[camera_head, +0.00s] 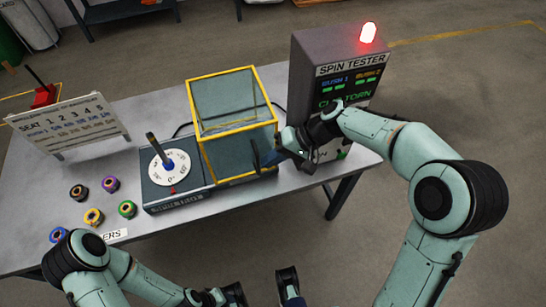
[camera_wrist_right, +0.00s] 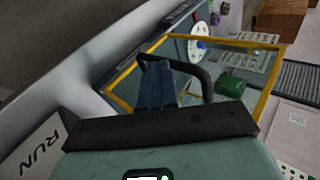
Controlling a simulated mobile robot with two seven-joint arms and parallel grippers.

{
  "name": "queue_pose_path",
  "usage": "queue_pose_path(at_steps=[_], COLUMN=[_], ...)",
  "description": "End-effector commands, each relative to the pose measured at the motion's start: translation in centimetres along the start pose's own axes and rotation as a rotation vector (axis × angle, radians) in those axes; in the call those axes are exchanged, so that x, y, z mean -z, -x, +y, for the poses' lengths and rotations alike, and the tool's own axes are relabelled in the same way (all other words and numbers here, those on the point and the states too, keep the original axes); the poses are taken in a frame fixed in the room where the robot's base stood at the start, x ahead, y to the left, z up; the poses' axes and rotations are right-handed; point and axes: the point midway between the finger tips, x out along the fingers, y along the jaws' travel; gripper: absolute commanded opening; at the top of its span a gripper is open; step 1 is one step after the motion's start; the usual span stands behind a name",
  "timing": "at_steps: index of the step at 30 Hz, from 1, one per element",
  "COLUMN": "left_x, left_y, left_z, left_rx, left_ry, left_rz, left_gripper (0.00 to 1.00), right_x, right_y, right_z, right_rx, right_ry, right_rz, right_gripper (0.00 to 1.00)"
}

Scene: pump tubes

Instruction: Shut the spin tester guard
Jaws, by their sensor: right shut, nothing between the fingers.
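The spin tester guard (camera_head: 236,129) is a clear box with a yellow frame. It stands on the right part of the dark tester base (camera_head: 180,202), beside the white dial (camera_head: 165,170), which is uncovered. The yellow frame also shows in the right wrist view (camera_wrist_right: 262,108). My right gripper (camera_head: 259,158) is shut and empty at the guard's right front side. In the wrist view its blue fingers (camera_wrist_right: 157,84) are close to a black curved handle (camera_wrist_right: 203,72); whether they touch is unclear. My left gripper (camera_head: 262,291) is open and empty at the bottom edge, partly cut off.
The SPIN TESTER cabinet (camera_head: 322,68) with a lit red lamp (camera_head: 368,33) stands right of the guard, close to my right forearm. A seat chart sign (camera_head: 70,125) and several coloured rings (camera_head: 93,216) are at the table's left. Floor is clear in front.

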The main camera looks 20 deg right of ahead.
Motion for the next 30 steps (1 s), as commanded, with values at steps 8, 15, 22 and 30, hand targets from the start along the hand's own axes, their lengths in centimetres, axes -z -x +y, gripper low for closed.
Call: queue_pose_path(at_steps=[8, 15, 22, 30], left_x=[0.0, -0.1, -0.6, -0.9], left_y=[0.0, 0.3, 1.0, 1.6], left_z=[0.0, 0.1, 0.2, 0.2], left_rx=[0.0, 0.001, 0.003, 0.006], left_ry=[0.0, 0.0, 0.001, 0.002], left_rz=[0.0, -0.003, -0.014, -0.026], left_gripper=[0.43, 0.43, 0.43, 0.43], right_x=[-1.1, -2.6, -3.8, -4.5], right_y=[-3.5, -8.7, -13.1, -16.1], right_z=[-3.4, -8.2, -12.4, -15.1], right_rx=[0.002, 0.002, 0.002, 0.001], right_ry=[0.007, 0.006, 0.004, 0.003], right_rz=[-0.007, -0.008, -0.006, -0.002], right_gripper=[0.0, 0.0, 0.0, 0.0])
